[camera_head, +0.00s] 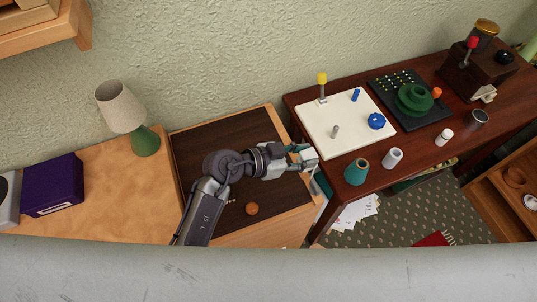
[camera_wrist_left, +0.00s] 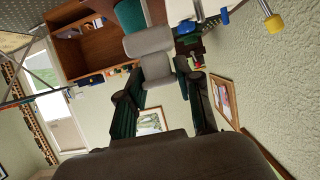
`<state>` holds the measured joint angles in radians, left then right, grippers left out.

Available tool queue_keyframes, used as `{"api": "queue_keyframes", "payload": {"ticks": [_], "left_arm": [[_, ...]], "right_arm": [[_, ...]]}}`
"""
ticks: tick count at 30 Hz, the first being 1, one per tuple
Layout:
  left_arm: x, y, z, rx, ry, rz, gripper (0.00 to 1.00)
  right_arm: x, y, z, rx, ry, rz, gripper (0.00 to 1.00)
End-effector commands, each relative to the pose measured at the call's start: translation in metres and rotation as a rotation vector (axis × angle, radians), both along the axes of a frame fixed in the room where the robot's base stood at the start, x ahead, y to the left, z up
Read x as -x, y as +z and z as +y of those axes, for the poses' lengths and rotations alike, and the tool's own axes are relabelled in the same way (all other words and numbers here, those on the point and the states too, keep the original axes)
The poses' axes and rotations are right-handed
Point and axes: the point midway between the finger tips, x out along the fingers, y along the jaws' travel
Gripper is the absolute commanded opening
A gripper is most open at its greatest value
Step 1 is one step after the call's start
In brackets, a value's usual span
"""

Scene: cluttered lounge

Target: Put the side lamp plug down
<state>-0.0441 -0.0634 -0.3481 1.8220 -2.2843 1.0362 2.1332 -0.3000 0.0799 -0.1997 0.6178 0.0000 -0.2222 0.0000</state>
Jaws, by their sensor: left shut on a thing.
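My left gripper (camera_head: 301,156) reaches in over the dark inlaid top of the light wood cabinet (camera_head: 264,239), and its fingers are at that cabinet's right edge, beside the dark desk. It is shut on a small pale grey piece, which I take as the side lamp plug (camera_head: 309,154). The fingers hide part of it. In the left wrist view a grey blocky body (camera_wrist_left: 150,41) shows at the fingers (camera_wrist_left: 163,104). The side lamp (camera_head: 145,141), with a beige shade and green base, stands at the left. No cord can be made out. My right gripper is not in view.
An orange ball (camera_head: 252,208) lies on the cabinet. A purple box (camera_head: 52,185) is at far left.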

Motion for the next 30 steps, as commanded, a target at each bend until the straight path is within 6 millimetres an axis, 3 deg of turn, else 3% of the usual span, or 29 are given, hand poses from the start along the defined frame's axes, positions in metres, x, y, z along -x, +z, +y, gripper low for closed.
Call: {"api": "queue_keyframes", "payload": {"ticks": [6, 13, 17, 24, 30], "left_arm": [[-0.021, -0.034, 0.048, -0.005, 0.000, 0.001, 0.00], [-0.037, -0.056, 0.083, -0.002, -0.003, 0.000, 0.00], [-0.040, -0.061, 0.090, -0.001, -0.005, -0.001, 0.00], [-0.040, -0.094, 0.091, 0.000, -0.004, 0.002, 0.00], [-0.040, -0.100, 0.091, -0.001, -0.004, -0.002, 0.00]], "right_arm": [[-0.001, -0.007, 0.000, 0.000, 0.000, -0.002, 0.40], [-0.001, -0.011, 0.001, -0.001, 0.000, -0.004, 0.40], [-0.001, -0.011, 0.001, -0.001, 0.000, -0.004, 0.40], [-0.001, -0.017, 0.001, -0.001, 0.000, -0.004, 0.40], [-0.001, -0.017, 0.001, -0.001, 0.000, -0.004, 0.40]]}}
